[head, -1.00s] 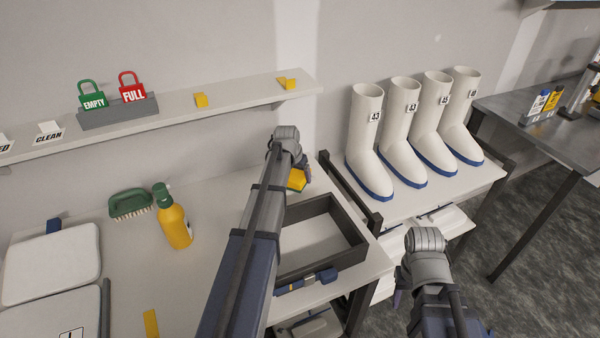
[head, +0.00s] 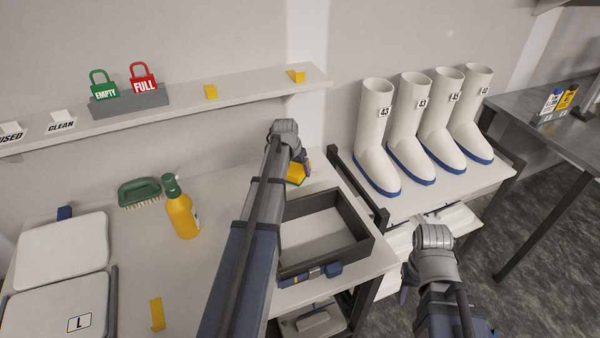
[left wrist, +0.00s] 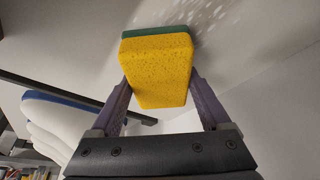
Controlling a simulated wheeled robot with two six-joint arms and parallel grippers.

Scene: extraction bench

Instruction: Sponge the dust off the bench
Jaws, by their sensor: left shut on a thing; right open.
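A yellow sponge with a green layer (left wrist: 158,70) is between the fingers of my left gripper (left wrist: 160,95), which is shut on it. In the head view the sponge (head: 296,174) shows partly behind my left gripper (head: 300,168), over the back right of the bench (head: 135,245), behind the open tray. Pale specks of dust (left wrist: 208,14) show on the surface beside the sponge's green side in the left wrist view. I cannot tell whether the sponge touches the surface. My right gripper (head: 404,285) is open and low, right of the bench; its fingertips are mostly hidden.
A dark-rimmed tray (head: 368,240) stands at the bench's right. A yellow spray bottle (head: 182,214), green brush (head: 140,192) and white lidded bins (head: 60,255) are on the left. A shelf (head: 235,92) runs above. White boots (head: 376,130) stand on a rack at right.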

